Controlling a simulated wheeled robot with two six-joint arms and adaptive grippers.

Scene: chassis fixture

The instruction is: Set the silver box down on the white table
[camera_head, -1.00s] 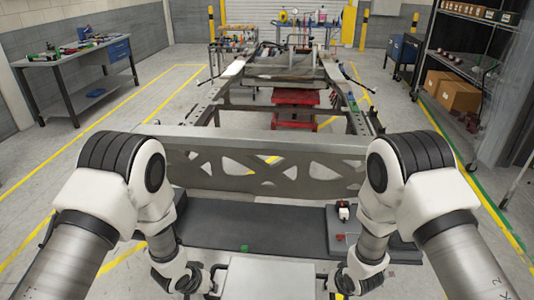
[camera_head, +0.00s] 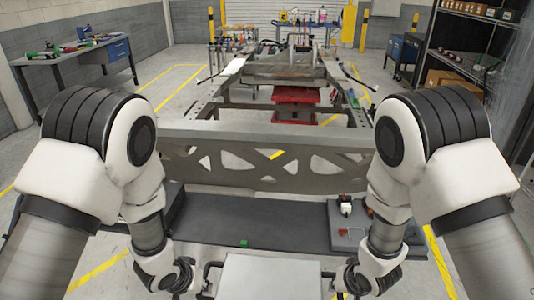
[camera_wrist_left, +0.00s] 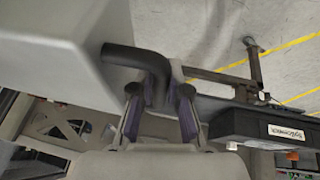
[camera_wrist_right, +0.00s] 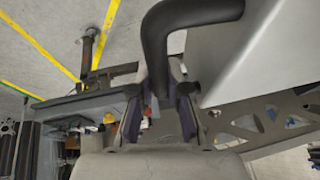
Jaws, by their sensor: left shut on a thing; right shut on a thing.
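The silver box (camera_head: 270,278) is at the bottom middle of the head view, its lower part cut off by the frame edge. It hangs between my two grippers by black handles on its sides. My left gripper (camera_wrist_left: 160,95) is shut on one black handle (camera_wrist_left: 132,55), with the box wall (camera_wrist_left: 60,50) at upper left in the left wrist view. My right gripper (camera_wrist_right: 160,92) is shut on the other handle (camera_wrist_right: 165,30), with the box wall (camera_wrist_right: 245,60) at right in the right wrist view. I cannot make out a white table in any view.
A dark grey bench top (camera_head: 270,215) lies just beyond the box, with a small red and white item (camera_head: 345,205) on its right part. A metal chassis beam (camera_head: 270,165) with cutouts spans behind it. A workbench (camera_head: 80,52) stands far left.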

